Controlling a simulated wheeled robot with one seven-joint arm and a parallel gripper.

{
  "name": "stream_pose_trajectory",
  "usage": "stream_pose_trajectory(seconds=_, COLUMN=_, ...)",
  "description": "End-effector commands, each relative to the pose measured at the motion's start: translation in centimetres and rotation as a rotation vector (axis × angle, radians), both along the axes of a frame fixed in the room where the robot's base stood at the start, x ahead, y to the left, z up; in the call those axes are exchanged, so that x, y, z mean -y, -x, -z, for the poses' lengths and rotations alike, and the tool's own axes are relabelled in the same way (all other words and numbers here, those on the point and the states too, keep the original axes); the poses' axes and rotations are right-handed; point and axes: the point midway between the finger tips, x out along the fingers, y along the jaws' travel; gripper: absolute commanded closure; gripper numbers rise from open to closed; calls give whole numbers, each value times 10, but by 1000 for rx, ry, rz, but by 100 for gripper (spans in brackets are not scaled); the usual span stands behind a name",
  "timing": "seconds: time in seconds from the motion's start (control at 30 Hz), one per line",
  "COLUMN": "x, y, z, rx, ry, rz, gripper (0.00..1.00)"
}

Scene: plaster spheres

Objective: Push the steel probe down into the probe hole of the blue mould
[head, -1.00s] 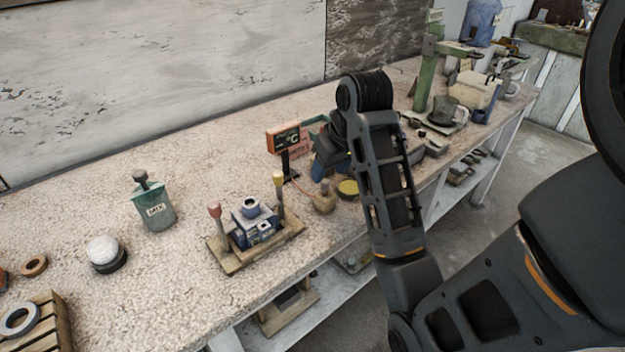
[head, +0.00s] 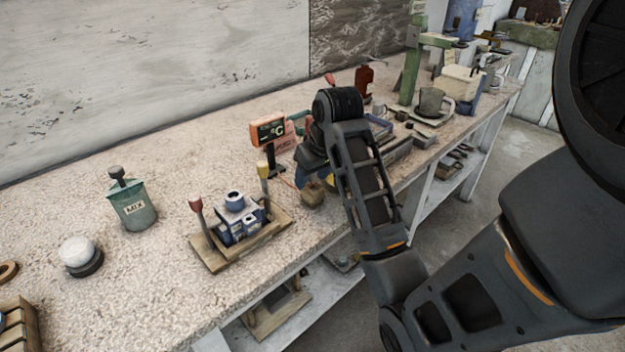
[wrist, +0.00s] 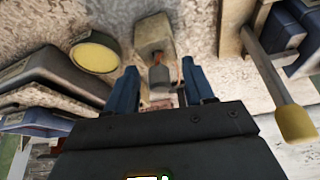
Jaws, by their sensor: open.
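The blue mould (head: 240,222) sits on a wooden base between a red-tipped and a yellow-tipped post, with a round collar on top. Part of it shows at the upper right of the wrist view (wrist: 281,32). A small tan block (head: 313,194) stands right of the mould. In the wrist view a grey cylindrical piece, seemingly the steel probe (wrist: 160,76), stands at this block (wrist: 153,36). My gripper (wrist: 158,68) is open, with its blue fingers either side of the grey piece; contact cannot be told.
A °C display (head: 268,131) stands behind the block. A yellow round dish (wrist: 95,54) lies beside the block. The yellow-tipped post (wrist: 294,122) is close on the right in the wrist view. The bench left of the mould holds a MIX pot (head: 133,207) and a white ball (head: 77,251).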

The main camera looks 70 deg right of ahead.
Motion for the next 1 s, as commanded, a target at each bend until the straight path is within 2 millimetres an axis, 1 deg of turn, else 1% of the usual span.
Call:
stream_pose_trajectory(seconds=0.17, x=0, y=0, z=0, rx=0, ry=0, rz=0, gripper=47)
stream_pose_trajectory(seconds=0.73, x=0, y=0, z=0, rx=0, ry=0, rz=0, gripper=100)
stream_pose_trajectory(seconds=1.0, x=0, y=0, z=0, rx=1, ry=1, rz=0, gripper=100)
